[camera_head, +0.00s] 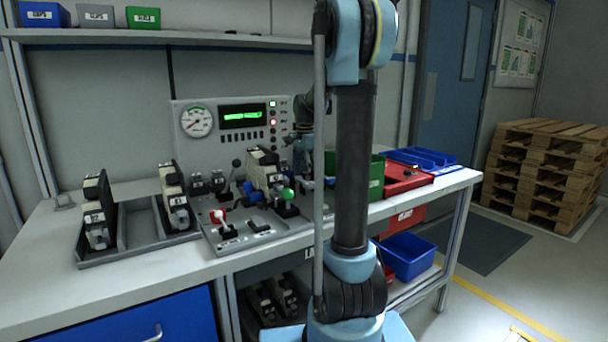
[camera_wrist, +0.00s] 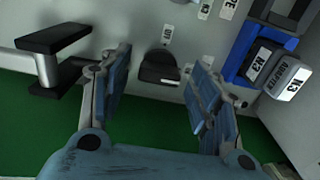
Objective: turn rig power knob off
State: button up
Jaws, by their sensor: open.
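In the wrist view, a black knob (camera_wrist: 159,72) sits on the light grey rig panel (camera_wrist: 185,20), with a small white label just above it. My gripper (camera_wrist: 161,60) is open, its two blue fingers on either side of the knob with visible gaps; nothing is held. The depth between the fingertips and the knob is hard to judge. In the head view, the rig (camera_head: 222,148) with a gauge and green display stands on the bench. My gripper there (camera_head: 304,165) is at the rig's right side, partly hidden by my arm, and the knob cannot be made out.
A blue holder with a module labelled N3 (camera_wrist: 288,80) is close on the right. In the head view, a green bin (camera_head: 376,180) and red case (camera_head: 405,180) stand right of the rig.

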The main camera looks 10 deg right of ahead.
jog(key=shift+c, duration=0.6)
jog(key=c, duration=0.9)
jog(key=shift+n, duration=0.3)
jog(key=n, duration=1.3)
jog(key=shift+n, duration=2.2)
